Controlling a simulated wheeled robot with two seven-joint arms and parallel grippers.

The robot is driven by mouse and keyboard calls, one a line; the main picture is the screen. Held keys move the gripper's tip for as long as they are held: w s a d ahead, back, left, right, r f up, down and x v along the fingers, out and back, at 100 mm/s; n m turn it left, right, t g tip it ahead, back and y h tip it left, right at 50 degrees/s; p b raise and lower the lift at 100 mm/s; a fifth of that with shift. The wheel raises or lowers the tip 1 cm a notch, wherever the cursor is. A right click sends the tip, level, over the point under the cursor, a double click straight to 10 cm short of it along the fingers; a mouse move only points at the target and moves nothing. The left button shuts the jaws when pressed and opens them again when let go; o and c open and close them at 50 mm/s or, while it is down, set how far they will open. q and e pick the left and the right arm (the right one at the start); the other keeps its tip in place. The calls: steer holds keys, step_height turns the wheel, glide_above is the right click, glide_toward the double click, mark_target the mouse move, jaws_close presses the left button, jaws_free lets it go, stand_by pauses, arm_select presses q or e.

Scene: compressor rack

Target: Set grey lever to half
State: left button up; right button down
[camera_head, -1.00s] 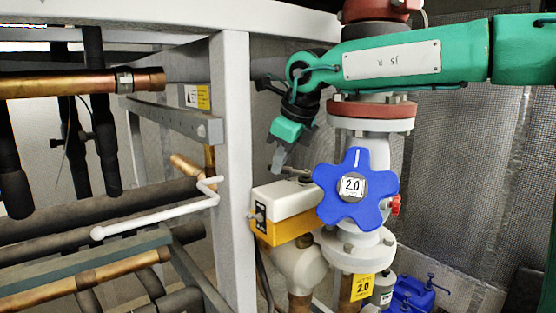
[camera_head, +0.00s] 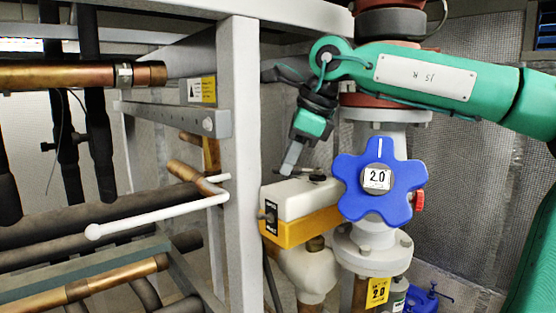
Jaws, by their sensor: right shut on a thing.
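The fingers hide part of that end, so the exact contact is hard to see. A longer pale rod lever (camera_head: 155,216) with a ball end stands out to the left of the white post, apart from the gripper. My left gripper is not in view.
The blue handwheel (camera_head: 379,179), marked 2.0, is close to the right of the box. A white frame post (camera_head: 240,150) stands just left of the gripper. Copper pipes (camera_head: 85,75) and dark pipes fill the left. A red knob (camera_head: 419,200) is beside the wheel.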

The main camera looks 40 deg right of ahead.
steer(key=shift+r, duration=0.15)
steer(key=c, duration=1.8)
jaws_free()
steer(key=o, duration=0.4)
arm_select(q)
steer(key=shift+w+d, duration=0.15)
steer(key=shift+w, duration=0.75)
arm_select(e)
steer(key=shift+a, duration=0.1)
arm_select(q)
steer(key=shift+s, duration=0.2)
